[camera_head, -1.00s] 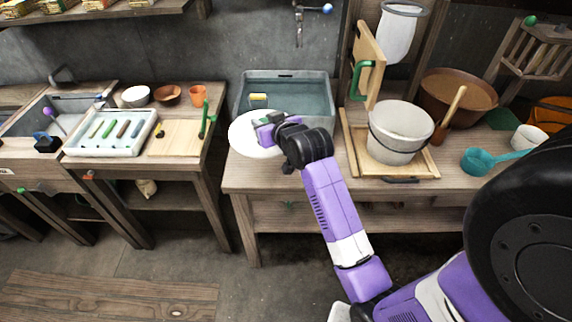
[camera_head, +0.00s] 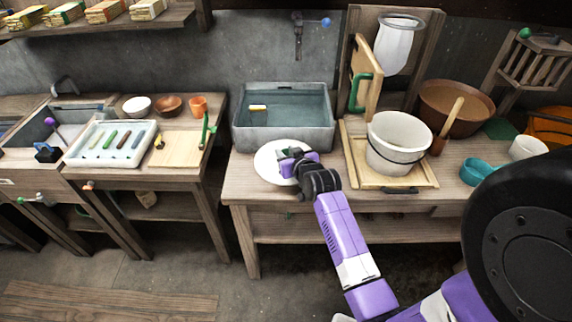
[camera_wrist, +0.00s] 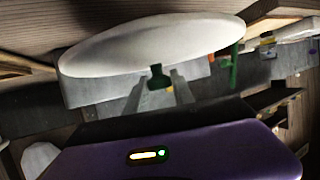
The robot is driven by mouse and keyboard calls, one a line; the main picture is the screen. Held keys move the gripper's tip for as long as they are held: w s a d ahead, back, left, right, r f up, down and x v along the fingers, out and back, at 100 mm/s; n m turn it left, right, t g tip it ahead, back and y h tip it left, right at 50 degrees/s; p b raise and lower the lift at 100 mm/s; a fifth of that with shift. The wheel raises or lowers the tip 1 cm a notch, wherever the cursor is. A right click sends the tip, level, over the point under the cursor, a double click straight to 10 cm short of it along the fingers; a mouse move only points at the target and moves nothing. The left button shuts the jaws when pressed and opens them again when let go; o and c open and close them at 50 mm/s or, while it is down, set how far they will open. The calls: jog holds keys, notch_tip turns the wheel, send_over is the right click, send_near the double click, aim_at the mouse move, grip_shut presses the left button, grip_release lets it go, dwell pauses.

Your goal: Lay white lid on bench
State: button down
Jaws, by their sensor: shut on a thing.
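The white lid (camera_head: 268,164) is a round disc over the left part of the wooden bench (camera_head: 240,187), in front of the water tub. My gripper (camera_head: 291,157) is at the lid's middle. In the wrist view the lid (camera_wrist: 150,42) fills the upper part as a thin ellipse. There my gripper (camera_wrist: 160,92) has its two fingers shut on the lid's green handle (camera_wrist: 159,77). The bench planks (camera_wrist: 60,18) show close behind the lid. I cannot tell whether the lid touches the bench.
The grey water tub (camera_head: 284,141) stands just behind the lid. A wooden tray (camera_head: 416,181) with a white bucket (camera_head: 393,142) is to the right. A bare strip of bench lies between lid and tray. A gap separates the left table (camera_head: 180,174).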

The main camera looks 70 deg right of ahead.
jog(key=shift+f, duration=2.75)
jog(key=shift+f, duration=0.1)
jog(key=shift+f, duration=0.1)
jog(key=c, duration=1.1)
grip_release()
